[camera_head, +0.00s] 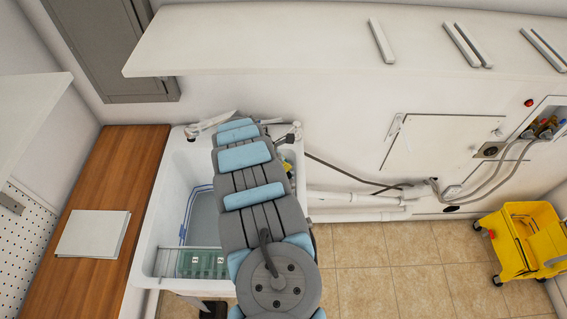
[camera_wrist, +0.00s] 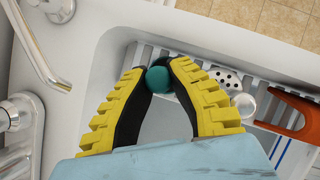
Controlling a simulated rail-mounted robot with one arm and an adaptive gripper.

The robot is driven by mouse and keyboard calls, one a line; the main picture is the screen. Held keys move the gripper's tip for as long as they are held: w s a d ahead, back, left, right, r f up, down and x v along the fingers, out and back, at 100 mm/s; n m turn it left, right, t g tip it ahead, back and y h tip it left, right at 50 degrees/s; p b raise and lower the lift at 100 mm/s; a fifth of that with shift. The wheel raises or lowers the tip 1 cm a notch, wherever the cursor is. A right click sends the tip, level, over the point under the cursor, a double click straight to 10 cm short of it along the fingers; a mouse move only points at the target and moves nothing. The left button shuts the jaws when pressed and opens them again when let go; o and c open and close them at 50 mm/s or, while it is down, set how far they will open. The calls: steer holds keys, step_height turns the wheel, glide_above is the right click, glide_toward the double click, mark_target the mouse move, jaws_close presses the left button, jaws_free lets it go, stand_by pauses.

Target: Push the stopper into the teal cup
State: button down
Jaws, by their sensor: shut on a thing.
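My gripper (camera_wrist: 158,72) has yellow ridged fingers with black pads, their tips closed around a round teal thing (camera_wrist: 158,80) in the wrist view. Only its smooth rounded surface shows; I cannot tell whether it is the teal cup or the stopper. It is over the slatted rack in the sink. A white perforated piece (camera_wrist: 226,76) and a pale round piece (camera_wrist: 243,104) are on the rack to the right of the fingers. In the head view my arm hides the gripper and the thing it holds.
The white sink (camera_head: 149,240) surrounds the work area. A green box marked 1 and 2 (camera_head: 203,264) sits at its near side. An orange bracket (camera_wrist: 292,112) is on the rack. Metal taps (camera_wrist: 18,112) stand at left in the wrist view. A yellow mop bucket (camera_head: 510,245) is on the floor.

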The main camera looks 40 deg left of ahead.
steer(key=shift+f, duration=0.1)
stand_by(0.3)
steer(key=c, duration=1)
jaws_free()
steer(key=shift+c, duration=0.2)
steer(key=v, duration=1.2)
steer(key=shift+a, duration=0.1)
